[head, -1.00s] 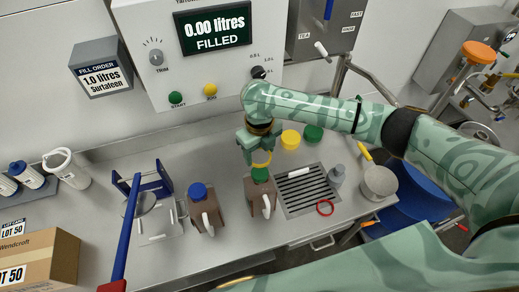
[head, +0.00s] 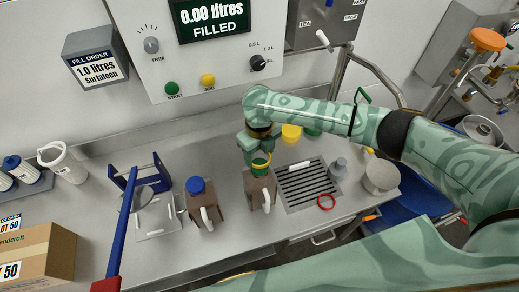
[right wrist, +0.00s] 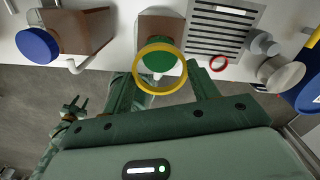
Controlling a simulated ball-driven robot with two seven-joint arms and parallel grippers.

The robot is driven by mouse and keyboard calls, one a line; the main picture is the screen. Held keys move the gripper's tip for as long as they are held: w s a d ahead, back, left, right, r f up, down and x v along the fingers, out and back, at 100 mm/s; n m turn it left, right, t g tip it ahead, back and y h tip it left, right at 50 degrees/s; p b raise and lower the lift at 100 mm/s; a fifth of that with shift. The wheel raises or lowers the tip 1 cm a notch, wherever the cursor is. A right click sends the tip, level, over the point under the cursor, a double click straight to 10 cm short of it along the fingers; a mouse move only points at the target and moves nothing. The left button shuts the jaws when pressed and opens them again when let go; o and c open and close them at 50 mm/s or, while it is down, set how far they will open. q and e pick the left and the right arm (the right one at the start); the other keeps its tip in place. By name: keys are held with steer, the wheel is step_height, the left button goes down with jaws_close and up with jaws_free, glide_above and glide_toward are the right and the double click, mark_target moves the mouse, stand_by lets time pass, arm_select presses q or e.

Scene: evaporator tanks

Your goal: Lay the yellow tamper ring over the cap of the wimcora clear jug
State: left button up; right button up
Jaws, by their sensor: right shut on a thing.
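The yellow tamper ring (head: 268,160) is held in my right gripper (head: 259,158), which is shut on it. In the right wrist view the ring (right wrist: 135,72) frames the green cap (right wrist: 160,62) of a brown jug (head: 258,188). Whether it touches the cap or hangs just above it, I cannot tell. A second brown jug with a blue cap (head: 196,186) stands upright to the left. I cannot read a name on either jug. My left gripper (right wrist: 73,108) shows small at the left of the right wrist view, its fingers apart and empty.
A red ring (head: 326,202) lies by the drain grate (head: 303,184), right of the green-capped jug. A blue-railed stand (head: 140,186) is at left, a grey bottle (head: 338,167) at right.

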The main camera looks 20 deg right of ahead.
mark_target(260, 160)
steer(key=shift+p, duration=0.45)
stand_by(0.7)
steer(key=shift+f, duration=0.25)
stand_by(0.4)
steer(key=shift+f+b, duration=1.1)
steer(key=shift+f, duration=0.55)
steer(key=o, duration=1)
